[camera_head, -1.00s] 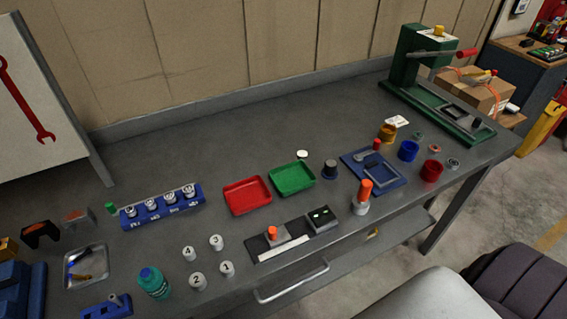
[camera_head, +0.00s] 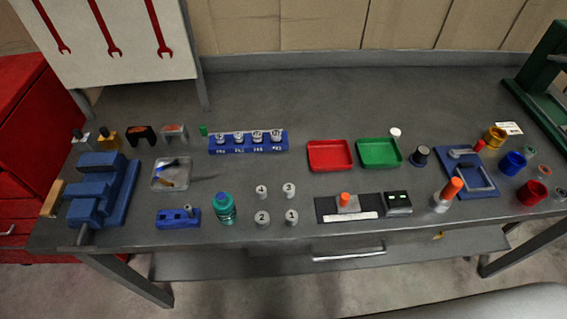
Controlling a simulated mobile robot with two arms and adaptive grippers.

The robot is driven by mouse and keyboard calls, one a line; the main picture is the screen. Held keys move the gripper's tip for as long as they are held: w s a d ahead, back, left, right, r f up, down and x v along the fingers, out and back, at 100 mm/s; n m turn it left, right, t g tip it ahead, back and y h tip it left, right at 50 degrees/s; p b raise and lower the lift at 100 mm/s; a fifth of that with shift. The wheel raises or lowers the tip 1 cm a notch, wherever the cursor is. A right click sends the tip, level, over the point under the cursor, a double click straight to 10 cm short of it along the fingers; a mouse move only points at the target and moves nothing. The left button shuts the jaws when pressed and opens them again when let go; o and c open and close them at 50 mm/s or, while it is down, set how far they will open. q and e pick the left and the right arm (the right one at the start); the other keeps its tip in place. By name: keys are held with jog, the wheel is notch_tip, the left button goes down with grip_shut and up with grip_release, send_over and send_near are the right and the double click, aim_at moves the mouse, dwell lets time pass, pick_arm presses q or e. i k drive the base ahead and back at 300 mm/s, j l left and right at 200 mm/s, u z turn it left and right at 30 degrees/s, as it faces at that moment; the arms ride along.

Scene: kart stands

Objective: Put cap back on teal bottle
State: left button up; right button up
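The teal bottle (camera_head: 224,208) stands upright near the front edge of the bench, left of the numbered white cylinders. Its top looks dark blue-teal, and I cannot tell whether that is an open neck or a lid. A small white round piece (camera_head: 395,132) lies behind the green tray and may be a cap. A small green cylinder (camera_head: 203,131) stands left of the blue rack; I cannot tell whether it is a cap. Neither of my grippers is in view.
Several numbered white cylinders (camera_head: 262,218) stand just right of the bottle. A blue holder (camera_head: 178,218) and a blue vise (camera_head: 103,190) are to its left. A red tray (camera_head: 331,155) and green tray (camera_head: 379,152) lie mid-bench. The back strip of the bench is clear.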

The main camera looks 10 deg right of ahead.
aim_at(222, 203)
jog(key=l+u, duration=0.1)
jog(key=l, duration=0.4)
jog(key=k+l+u, duration=0.15)
jog(key=l, duration=0.4)
jog(key=l+u, duration=0.1)
jog(key=l, duration=0.4)
jog(key=k+l+u, duration=0.1)
jog(key=l, duration=0.4)
